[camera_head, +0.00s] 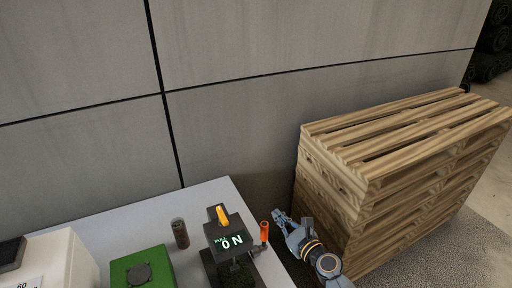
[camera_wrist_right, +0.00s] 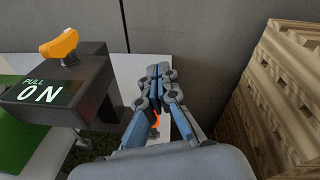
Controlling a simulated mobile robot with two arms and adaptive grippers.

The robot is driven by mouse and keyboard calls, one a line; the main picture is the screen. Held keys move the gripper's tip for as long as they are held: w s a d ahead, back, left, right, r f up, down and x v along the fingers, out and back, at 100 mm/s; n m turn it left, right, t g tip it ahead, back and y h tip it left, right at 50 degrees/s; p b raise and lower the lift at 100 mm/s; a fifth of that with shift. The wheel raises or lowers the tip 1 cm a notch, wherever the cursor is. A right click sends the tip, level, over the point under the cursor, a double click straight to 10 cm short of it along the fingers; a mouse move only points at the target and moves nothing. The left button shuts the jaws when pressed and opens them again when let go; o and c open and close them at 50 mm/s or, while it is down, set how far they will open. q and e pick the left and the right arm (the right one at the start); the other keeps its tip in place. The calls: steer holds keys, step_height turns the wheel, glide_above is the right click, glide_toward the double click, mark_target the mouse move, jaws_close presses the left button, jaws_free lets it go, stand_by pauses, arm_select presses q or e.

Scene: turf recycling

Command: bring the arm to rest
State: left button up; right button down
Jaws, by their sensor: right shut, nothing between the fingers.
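My right gripper (camera_head: 288,222) is at the right edge of the white table, beside the dark machine and left of the pallets. In the right wrist view its fingers (camera_wrist_right: 158,72) are together with nothing between them. The dark machine (camera_head: 222,232) bears a lit "PULL ON" sign and an orange knob (camera_head: 221,215) on top; the knob also shows in the right wrist view (camera_wrist_right: 59,45). An orange-tipped lever (camera_head: 264,231) stands at its right side, partly hidden by my fingers in the wrist view. My left gripper is not in view.
A stack of wooden pallets (camera_head: 390,150) stands close on the right. A grey panel wall (camera_head: 240,120) is behind. The white table (camera_head: 207,195) also holds a dark cylinder (camera_head: 180,233), a green block (camera_head: 125,266) and a white device (camera_head: 60,255).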

steer(key=s+a+f+n+g+y, duration=0.1)
steer(key=s+a+f+n+g, duration=0.15)
steer(key=s+n, duration=0.55)
steer(key=s+a+f+n+g, duration=0.1)
steer(key=s+a+n+g, duration=0.25)
steer(key=s+n, duration=0.55)
steer(key=s+d+n+g+h, duration=0.35)
steer(key=s+d+n, duration=0.3)
steer(key=s, duration=0.35)
steer(key=s+d+n+g+h, duration=0.2)
steer(key=s+d+n+h, duration=0.4)
steer(key=s, duration=0.4)
step_height(320, 180, down, 33)
steer(key=d+g+y+b, duration=0.1)
steer(key=y+b, duration=0.1)
steer(key=b, duration=0.6)
arm_select(q)
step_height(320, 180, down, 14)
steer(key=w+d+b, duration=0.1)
steer(key=b, duration=0.5)
arm_select(e)
steer(key=s+d+f, duration=0.1)
steer(key=s+f, duration=0.8)
steer(key=f, duration=0.2)
steer(key=s+d+f+g, duration=0.1)
steer(key=s+d+f, duration=0.1)
steer(key=s+f, duration=0.7)
step_height(320, 180, down, 4)
steer(key=shift+r, duration=0.2)
